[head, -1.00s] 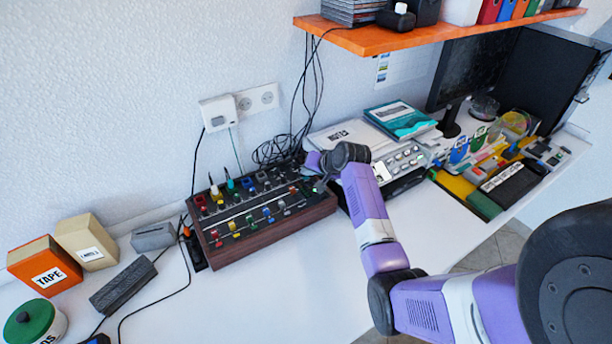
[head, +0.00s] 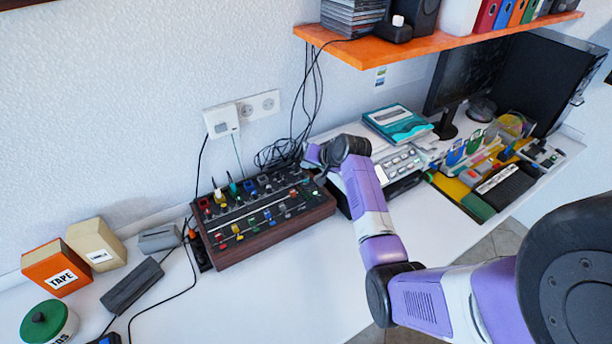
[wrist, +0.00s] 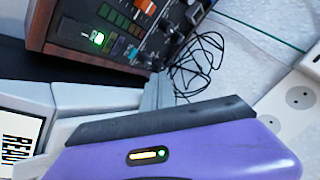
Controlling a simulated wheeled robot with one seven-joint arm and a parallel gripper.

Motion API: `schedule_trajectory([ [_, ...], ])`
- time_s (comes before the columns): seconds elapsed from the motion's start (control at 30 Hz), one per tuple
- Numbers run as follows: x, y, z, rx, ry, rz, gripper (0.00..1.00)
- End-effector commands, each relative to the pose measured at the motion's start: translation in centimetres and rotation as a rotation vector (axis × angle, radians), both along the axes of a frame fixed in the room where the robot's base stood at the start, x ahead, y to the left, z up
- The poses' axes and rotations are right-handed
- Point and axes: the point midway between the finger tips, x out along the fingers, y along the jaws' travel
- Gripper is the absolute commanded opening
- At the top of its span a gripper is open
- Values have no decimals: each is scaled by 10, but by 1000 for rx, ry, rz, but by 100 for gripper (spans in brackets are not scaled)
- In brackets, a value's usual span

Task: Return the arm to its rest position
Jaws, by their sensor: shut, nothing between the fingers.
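My arm (head: 362,195) reaches from the lower right over the white desk, bent at the elbow. My gripper (head: 313,160) is at its far end, by the right end of a wood-sided mixer console (head: 265,250). The wrist partly hides it in the head view. In the wrist view, the purple hand housing with a small lit indicator fills the bottom, and the console's end with a green-lit switch (wrist: 98,39) lies beyond it. My gripper is shut and holds nothing. I cannot tell whether any part of it touches the console.
An orange shelf (head: 375,46) overhangs the desk at the back. A teal box (head: 398,124) and a grey device (head: 405,162) stand right of the wrist. Loose black cables (head: 285,152) lie behind the console. The desk front (head: 290,300) is clear.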

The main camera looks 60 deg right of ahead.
Motion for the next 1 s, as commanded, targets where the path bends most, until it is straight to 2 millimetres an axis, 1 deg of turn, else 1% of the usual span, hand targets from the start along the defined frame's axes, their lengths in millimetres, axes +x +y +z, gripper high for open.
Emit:
schedule_trajectory([
  [0.03, 0, 0, 10, -1, 0, 1, 0],
  [0.2, 0, 0, 20, -1, 0, 1, 0],
  [0.8, 0, 0, 19, -2, 1, 2, 0],
  [0.87, 1, -2, 21, -15, -6, 0, 0],
  [0.93, 3, -9, 26, -48, -20, -7, 0],
  [0.97, 4, -14, 31, -72, -31, -12, 0],
  [1.0, 5, -20, 41, -109, -47, -20, 0],
])
